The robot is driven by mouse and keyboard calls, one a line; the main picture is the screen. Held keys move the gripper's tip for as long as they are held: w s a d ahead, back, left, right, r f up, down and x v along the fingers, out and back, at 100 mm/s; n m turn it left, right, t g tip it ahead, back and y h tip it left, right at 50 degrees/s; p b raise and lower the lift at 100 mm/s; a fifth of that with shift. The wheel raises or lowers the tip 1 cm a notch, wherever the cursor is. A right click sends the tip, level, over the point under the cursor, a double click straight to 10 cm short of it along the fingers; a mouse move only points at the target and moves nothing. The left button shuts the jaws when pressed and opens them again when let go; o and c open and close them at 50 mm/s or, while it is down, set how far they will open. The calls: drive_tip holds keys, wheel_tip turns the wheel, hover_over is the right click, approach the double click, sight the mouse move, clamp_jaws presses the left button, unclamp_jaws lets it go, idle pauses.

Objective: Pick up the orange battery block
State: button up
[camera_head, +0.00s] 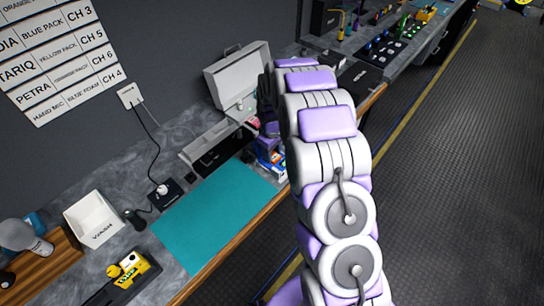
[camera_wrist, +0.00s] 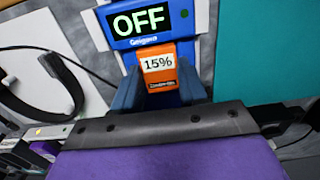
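The orange battery block (camera_wrist: 158,66), labelled 15%, shows upright in the wrist view. It is against the front of a blue device (camera_wrist: 150,22) whose screen reads OFF. My gripper (camera_wrist: 160,92) has its two blue fingers on either side of the block's lower part, one left and one right. I cannot tell whether they press on it or stand slightly apart.
A teal mat (camera_head: 215,215) lies on the grey workbench, with a white bin (camera_head: 93,218) and a yellow tool (camera_head: 133,270) to its left. An open grey case (camera_head: 236,75) stands behind. The floor at right is clear.

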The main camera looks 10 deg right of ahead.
drive_tip(key=shift+c, duration=1.4)
drive_tip(key=shift+r, duration=0.15)
drive_tip(key=shift+r+p, duration=1.25)
drive_tip(key=shift+r, duration=2.1)
